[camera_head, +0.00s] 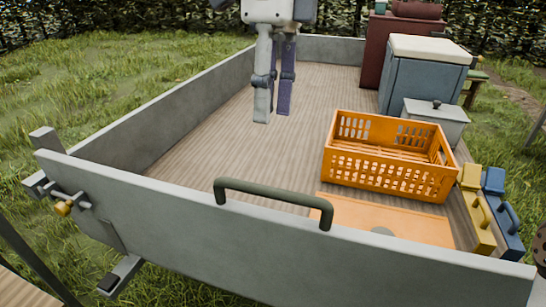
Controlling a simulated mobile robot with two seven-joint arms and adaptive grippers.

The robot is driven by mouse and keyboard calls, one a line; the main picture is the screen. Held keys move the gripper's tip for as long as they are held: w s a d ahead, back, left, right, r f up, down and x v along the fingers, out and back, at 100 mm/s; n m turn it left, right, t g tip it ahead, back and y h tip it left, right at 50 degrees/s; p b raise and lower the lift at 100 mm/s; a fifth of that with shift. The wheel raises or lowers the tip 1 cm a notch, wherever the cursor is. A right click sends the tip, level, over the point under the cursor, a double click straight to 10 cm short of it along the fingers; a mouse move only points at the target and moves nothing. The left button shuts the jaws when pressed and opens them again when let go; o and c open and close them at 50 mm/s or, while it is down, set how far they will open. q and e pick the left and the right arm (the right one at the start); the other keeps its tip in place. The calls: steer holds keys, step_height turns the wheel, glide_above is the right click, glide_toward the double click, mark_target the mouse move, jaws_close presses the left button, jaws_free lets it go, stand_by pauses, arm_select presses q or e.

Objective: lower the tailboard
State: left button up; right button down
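The tailboard (200,233) is a grey panel standing upright across the near end of the trailer. A dark green bar handle (272,191) arches over its top edge. A latch with a brass knob (62,208) sits at its left end, by the corner post. My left gripper (273,117) hangs fingers down at the top centre, over the trailer bed and beyond the tailboard. A gap shows between its two fingers, with nothing between them. It is apart from the handle and the latch. My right gripper is not in view.
An orange crate (388,181) stands empty on the wooden bed (205,142). An orange panel (415,230) lies behind the tailboard. A blue cooler with a white lid (425,78), a grey box (436,125) and a dark red cabinet (385,50) stand at right. The bed's left side is clear.

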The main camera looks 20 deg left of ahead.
mark_target(263, 186)
arm_select(q)
steer(key=s+f, duration=0.1)
steer(key=f, duration=0.2)
steer(key=s+f, duration=0.1)
steer(key=f, duration=0.3)
steer(key=s+f+p, duration=0.1)
steer(key=f, duration=0.2)
steer(key=shift+f, duration=0.4)
jaws_close()
